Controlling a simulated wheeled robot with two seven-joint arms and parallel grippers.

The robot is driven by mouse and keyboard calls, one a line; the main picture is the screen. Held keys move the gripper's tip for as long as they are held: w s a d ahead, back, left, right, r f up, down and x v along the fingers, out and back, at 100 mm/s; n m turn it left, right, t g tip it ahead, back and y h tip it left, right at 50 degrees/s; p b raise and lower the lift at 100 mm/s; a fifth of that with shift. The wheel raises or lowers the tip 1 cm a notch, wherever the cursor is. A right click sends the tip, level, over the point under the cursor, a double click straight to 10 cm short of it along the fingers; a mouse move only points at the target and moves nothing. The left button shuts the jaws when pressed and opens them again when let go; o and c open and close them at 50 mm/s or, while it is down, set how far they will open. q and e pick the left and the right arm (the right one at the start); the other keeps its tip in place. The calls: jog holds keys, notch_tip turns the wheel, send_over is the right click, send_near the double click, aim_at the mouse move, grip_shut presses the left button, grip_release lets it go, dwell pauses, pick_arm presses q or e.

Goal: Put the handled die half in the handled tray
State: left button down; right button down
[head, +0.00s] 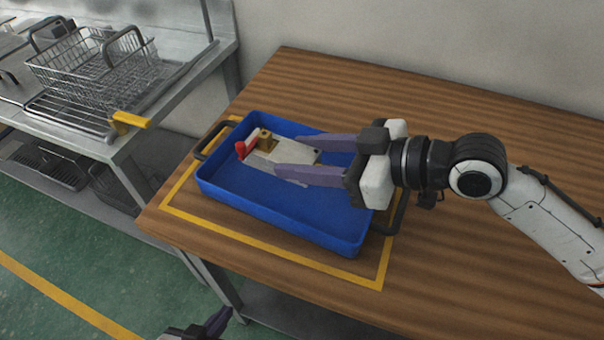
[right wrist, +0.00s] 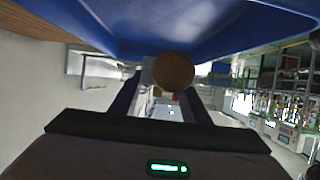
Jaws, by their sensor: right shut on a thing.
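The handled die half (head: 265,156) is a flat grey metal block with a red handle and a brass-coloured piece at its left end. It lies within the outline of the blue handled tray (head: 285,215); I cannot tell whether it touches the tray floor. My right gripper (head: 292,156) reaches in from the right, its purple fingers shut on the die half's sides. In the right wrist view, a round brown end (right wrist: 173,71) shows between the fingers, with the blue tray (right wrist: 200,25) above. My left gripper (head: 212,326) barely shows at the bottom edge, its jaw state unclear.
The tray stands on a striped wooden table (head: 480,130), inside a yellow outline (head: 235,237). A wire basket (head: 95,65) stands on a metal bench at the left, with a yellow-handled item (head: 130,119) near its edge.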

aim_at(304, 194)
jog(key=shift+f, duration=2.65)
jog(key=shift+f+b, duration=0.2)
jog(key=shift+b, duration=0.15)
jog(key=c, duration=1)
grip_release()
jog(key=shift+f, duration=0.15)
jog(key=shift+r, duration=0.2)
jog(key=b+v, duration=0.1)
jog(key=v, duration=0.9)
jog(key=shift+s+d+f, duration=0.1)
jog(key=shift+s+d, duration=0.1)
jog(key=shift+d, duration=0.1)
jog(key=shift+s+d+r, duration=0.3)
jog(key=shift+d+r, duration=0.1)
jog(key=shift+d, duration=0.15)
